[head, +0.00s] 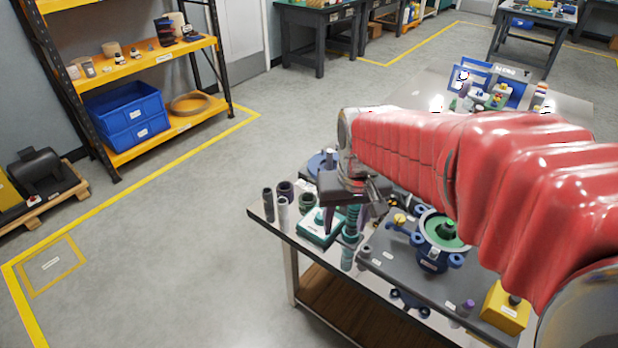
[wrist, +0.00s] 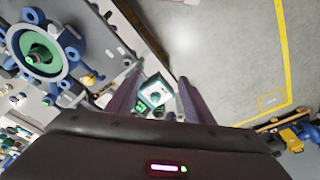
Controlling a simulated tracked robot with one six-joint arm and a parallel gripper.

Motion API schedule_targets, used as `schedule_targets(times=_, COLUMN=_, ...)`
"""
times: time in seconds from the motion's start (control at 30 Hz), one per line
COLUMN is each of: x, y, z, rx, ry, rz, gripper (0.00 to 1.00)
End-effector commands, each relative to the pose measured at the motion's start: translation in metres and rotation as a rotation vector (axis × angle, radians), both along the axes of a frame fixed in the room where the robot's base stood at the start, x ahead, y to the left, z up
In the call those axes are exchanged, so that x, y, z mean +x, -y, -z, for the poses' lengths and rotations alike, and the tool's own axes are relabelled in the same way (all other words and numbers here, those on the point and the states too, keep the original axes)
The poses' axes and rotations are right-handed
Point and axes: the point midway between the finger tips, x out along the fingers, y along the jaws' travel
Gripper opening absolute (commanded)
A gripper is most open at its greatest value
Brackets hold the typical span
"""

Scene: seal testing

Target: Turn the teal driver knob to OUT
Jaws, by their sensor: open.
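A teal driver box (head: 314,236) stands near the left corner of the workbench. It also shows in the wrist view (wrist: 146,101), with a pale top face and a small teal knob (wrist: 155,97). In the head view the knob is partly hidden by my gripper, and I cannot read its setting or any OUT mark. My gripper (head: 346,222) is above the box, pointing down. In the wrist view its two purple-grey fingers (wrist: 159,80) are apart, with the box seen in the gap between them. They hold nothing.
A round blue housing with a green centre (head: 444,230) stands on a grey plate right of my gripper. Dark and grey cylinders (head: 283,208) stand left of the teal box. A yellow block (head: 505,308) is at the front right. The floor left of the bench is clear.

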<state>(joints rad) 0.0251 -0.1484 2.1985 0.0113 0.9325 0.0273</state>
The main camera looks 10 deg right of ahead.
Motion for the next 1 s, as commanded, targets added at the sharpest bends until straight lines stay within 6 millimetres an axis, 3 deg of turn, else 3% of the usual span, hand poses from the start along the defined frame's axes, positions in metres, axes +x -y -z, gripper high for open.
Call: schedule_targets(times=1.0, x=0.178, y=0.009, z=0.090, rx=0.042, ry=-0.181, rz=0.181, gripper=0.48)
